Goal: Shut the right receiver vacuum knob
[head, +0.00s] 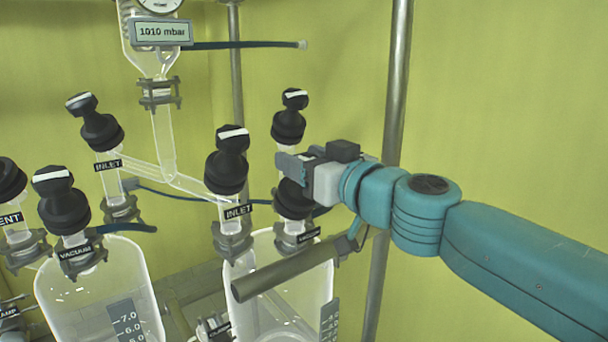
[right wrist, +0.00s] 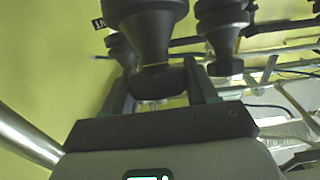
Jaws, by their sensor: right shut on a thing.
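The right receiver vacuum knob (head: 294,203) is a black knob on the right neck of the right glass receiver (head: 262,265). Its top is hidden behind my right gripper (head: 296,168), and the small label below it is too small to read surely. In the right wrist view my right gripper (right wrist: 160,88) has a finger on each side of the narrow handle of this black knob (right wrist: 150,30) and is shut on it. My left gripper is not in view.
The right receiver's inlet knob (head: 228,165) stands close to the left, and another black knob (head: 289,125) rises just behind. The left receiver (head: 95,290) has its own vacuum knob (head: 62,205). A metal post (head: 395,90) stands behind my right arm. A gauge (head: 162,32) reads 1010 mbar.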

